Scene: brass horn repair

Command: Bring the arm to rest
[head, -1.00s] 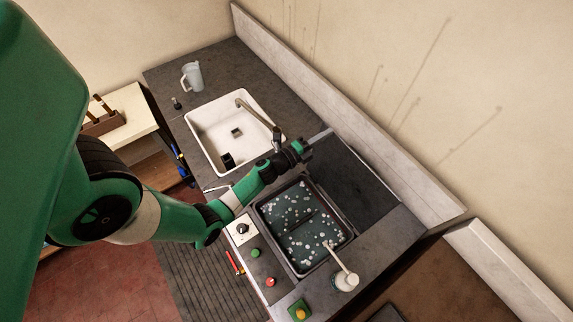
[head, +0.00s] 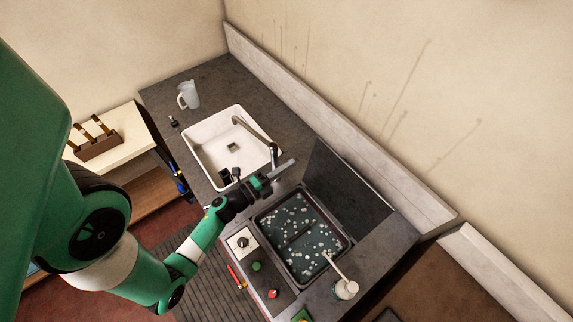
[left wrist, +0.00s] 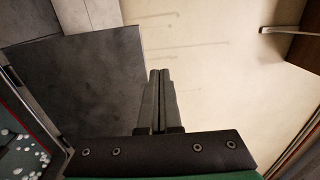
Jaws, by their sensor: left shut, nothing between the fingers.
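My left gripper (head: 287,166) is in the head view, above the counter between the white sink and the dark bath tank. Its fingers lie together and hold nothing. In the left wrist view the closed fingers (left wrist: 158,98) point toward the wall, with no object between them. My green left arm comes in from the left side of the head view, bent at the elbow. My right gripper does not show in either view.
The white sink (head: 209,164) with its faucet (head: 254,133) is close to my gripper. The tank (head: 274,262) of dark liquid has a raised dark lid (head: 347,186).

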